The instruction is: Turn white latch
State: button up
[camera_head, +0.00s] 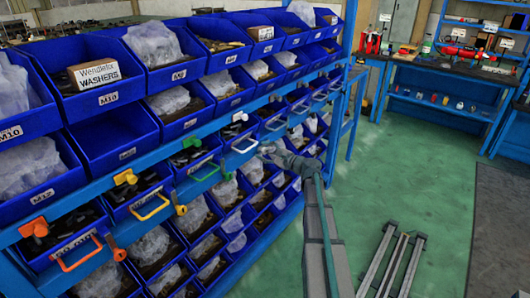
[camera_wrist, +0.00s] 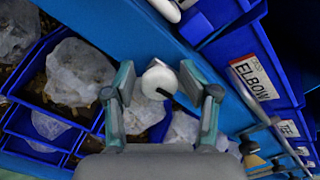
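The white latch (camera_wrist: 159,81) shows as a rounded white knob on the blue rail, in the middle of the wrist view. My gripper (camera_wrist: 157,76) is open, with one finger on each side of the latch. A gap seems to show on the left side; I cannot tell whether the right finger touches it. In the head view my gripper (camera_head: 269,149) is at the rail, just right of the white handle (camera_head: 245,145), and largely hides the latch there. Part of the white handle also shows at the top of the wrist view (camera_wrist: 166,9).
Blue bins with bagged parts fill the rack above and below the rail. A green latch (camera_head: 192,142), a yellow latch (camera_head: 126,177) and an orange handle (camera_head: 80,253) lie farther left. Green floor (camera_head: 400,175) is open to the right, with metal rails (camera_head: 391,262) at the front.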

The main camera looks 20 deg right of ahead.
jog(key=shift+s+d+f, duration=0.1)
jog(key=shift+s, duration=0.05)
jog(key=v, duration=1.1)
jog(key=shift+s+d, duration=0.15)
jog(key=shift+s, duration=0.2)
jog(key=shift+f, duration=0.1)
jog(key=w+a+n+b, duration=0.1)
jog(key=w+a+n, duration=0.1)
jog(key=n, duration=0.4)
jog(key=w+a+n+b, duration=0.1)
jog(key=w+n+b, duration=0.1)
jog(key=w+n, duration=0.3)
jog(key=w+a+n+b, duration=0.1)
jog(key=w+a+n, duration=0.1)
jog(key=n, duration=0.6)
jog(key=shift+b+x, duration=0.4)
jog(key=shift+x, duration=0.4)
